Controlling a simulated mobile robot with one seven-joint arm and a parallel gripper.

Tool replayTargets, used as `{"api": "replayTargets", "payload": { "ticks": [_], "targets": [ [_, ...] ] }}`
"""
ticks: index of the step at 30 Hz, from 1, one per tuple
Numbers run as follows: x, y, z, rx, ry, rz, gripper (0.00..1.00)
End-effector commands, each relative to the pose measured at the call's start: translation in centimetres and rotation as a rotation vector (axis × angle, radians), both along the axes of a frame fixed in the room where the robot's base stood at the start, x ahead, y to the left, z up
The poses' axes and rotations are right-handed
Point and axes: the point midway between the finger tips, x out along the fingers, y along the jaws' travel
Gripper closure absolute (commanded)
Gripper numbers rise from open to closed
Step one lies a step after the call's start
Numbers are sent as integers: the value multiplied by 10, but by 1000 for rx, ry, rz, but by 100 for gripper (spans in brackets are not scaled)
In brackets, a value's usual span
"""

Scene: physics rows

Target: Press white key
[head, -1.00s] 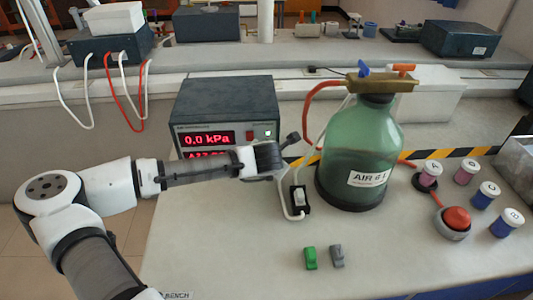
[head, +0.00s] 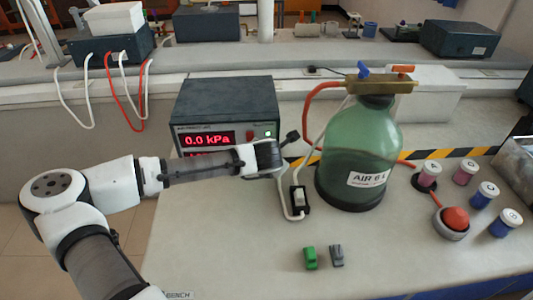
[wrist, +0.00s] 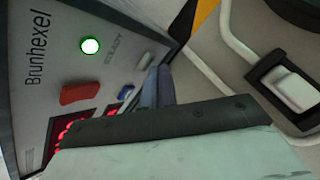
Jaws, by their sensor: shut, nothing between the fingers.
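The meter (head: 228,105) has a dark case and a red display reading 0.0 kPa. In the wrist view its panel shows a small pale, whitish key (wrist: 145,61), a blue key (wrist: 125,93), a red rocker (wrist: 83,92) and a lit green lamp (wrist: 90,45). My gripper (head: 278,158) is in front of the meter's lower right, and hides part of the panel. In the wrist view my shut, empty fingertips (wrist: 157,87) appear close to the pale and blue keys. I cannot tell whether they touch the panel.
A white rocker switch in a black frame (head: 299,197) lies on the bench right of my gripper. A green bottle (head: 358,150) stands beyond it. A red button (head: 455,219) and several small jars are at right. Green (head: 310,258) and grey (head: 336,256) pieces lie in front.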

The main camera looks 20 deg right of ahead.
Motion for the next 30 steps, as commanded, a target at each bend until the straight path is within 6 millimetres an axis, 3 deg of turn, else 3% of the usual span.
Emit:
{"api": "replayTargets", "payload": {
  "ticks": [30],
  "targets": [
    [12,-3,1,-1,-2,1,100]
  ]
}}
